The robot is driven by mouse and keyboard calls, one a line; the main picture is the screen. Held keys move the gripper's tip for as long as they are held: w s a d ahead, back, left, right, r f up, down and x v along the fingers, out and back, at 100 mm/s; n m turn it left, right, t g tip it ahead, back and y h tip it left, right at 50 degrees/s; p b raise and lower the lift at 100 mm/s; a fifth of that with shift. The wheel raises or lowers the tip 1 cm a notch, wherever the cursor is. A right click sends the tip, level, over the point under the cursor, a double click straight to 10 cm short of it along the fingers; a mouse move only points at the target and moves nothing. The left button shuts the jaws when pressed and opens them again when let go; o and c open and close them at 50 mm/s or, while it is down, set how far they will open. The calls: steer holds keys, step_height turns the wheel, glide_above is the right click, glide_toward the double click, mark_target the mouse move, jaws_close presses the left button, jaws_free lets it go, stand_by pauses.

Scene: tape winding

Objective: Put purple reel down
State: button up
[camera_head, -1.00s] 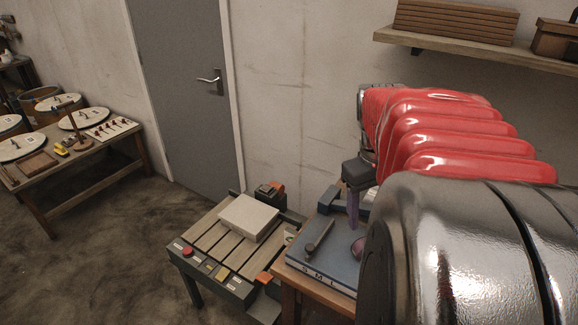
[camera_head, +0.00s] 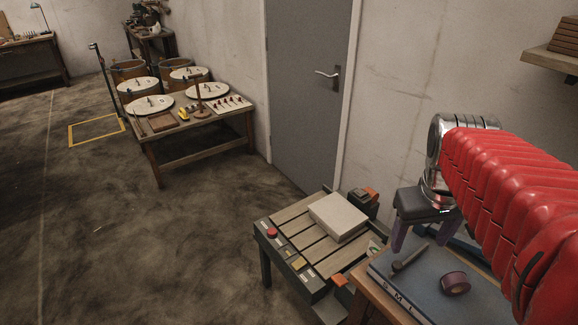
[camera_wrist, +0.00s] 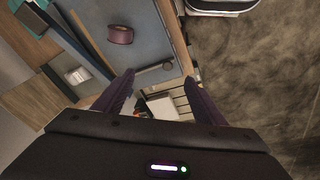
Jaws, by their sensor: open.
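The purple reel (camera_head: 455,283) rests on the blue-grey mat (camera_head: 433,300) marked S M L, on the bench at the lower right of the head view. In the wrist view the reel (camera_wrist: 120,34) shows near the top, on the same mat, apart from the fingers. My gripper (camera_head: 412,240) hangs above the back edge of the mat, fingers pointing down. In the wrist view my gripper (camera_wrist: 158,95) has its two purple fingers wide apart with nothing held between them.
A dark rod-like tool (camera_head: 410,257) lies on the mat beside the reel. A slatted table (camera_head: 290,238) with a pale block (camera_head: 338,216) and red button stands to the left. A wooden table (camera_head: 165,142) with round discs is farther back. Open floor lies between.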

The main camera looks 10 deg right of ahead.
steer(key=s+a+n+t+y, duration=0.1)
steer(key=a+t, duration=0.2)
steer(key=a, duration=1.5)
steer(key=shift+s+f+n+t+y, duration=0.3)
steer(key=shift+f+n+t+y, duration=0.1)
steer(key=shift+o, duration=0.5)
steer(key=shift+c, duration=0.4)
